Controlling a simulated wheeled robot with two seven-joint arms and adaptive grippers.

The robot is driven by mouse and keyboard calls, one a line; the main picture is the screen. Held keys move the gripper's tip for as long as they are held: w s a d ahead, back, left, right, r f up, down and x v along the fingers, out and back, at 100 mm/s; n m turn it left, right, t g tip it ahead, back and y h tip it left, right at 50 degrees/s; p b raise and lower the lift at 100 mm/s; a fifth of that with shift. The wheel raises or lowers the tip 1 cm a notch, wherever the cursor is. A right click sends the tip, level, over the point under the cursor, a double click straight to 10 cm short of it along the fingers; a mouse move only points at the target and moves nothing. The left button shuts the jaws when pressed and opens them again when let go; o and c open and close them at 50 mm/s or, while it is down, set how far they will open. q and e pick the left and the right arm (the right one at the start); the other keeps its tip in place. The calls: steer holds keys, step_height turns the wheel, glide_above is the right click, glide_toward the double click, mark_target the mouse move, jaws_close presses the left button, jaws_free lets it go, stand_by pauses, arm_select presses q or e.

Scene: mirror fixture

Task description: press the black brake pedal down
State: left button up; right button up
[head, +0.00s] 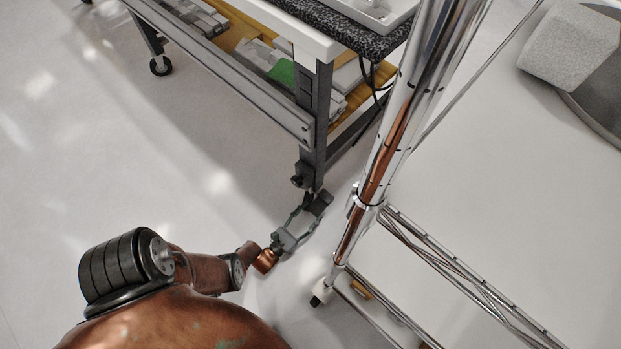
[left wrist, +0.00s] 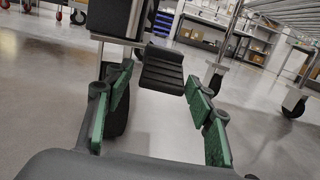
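The black brake pedal (left wrist: 162,70) shows in the left wrist view as a ribbed pad sticking out from the foot of a table leg, just above the floor. In the head view the pedal (head: 321,201) is a small dark shape at the base of the near leg, partly hidden by my gripper. My left gripper (head: 303,217) is low near the floor, right in front of the pedal. In the left wrist view its green-padded fingers (left wrist: 158,92) are apart with nothing between them, and the pedal shows just beyond the fingertips. Contact cannot be told. My right gripper is not in view.
The wheeled workbench (head: 240,85) has a lower shelf with boxes and a green item. A black caster wheel (left wrist: 117,112) is partly behind the left finger. A chrome wire rack (head: 392,130) on casters stands close on the right. Floor to the left is clear.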

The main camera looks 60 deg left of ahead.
arm_select(q)
steer(key=shift+o, duration=0.7)
steer(key=shift+w+d, duration=0.1)
steer(key=shift+d, duration=0.1)
steer(key=shift+s, duration=0.2)
steer(key=v, duration=1.1)
steer(key=shift+s, duration=0.3)
steer(key=shift+f, duration=0.15)
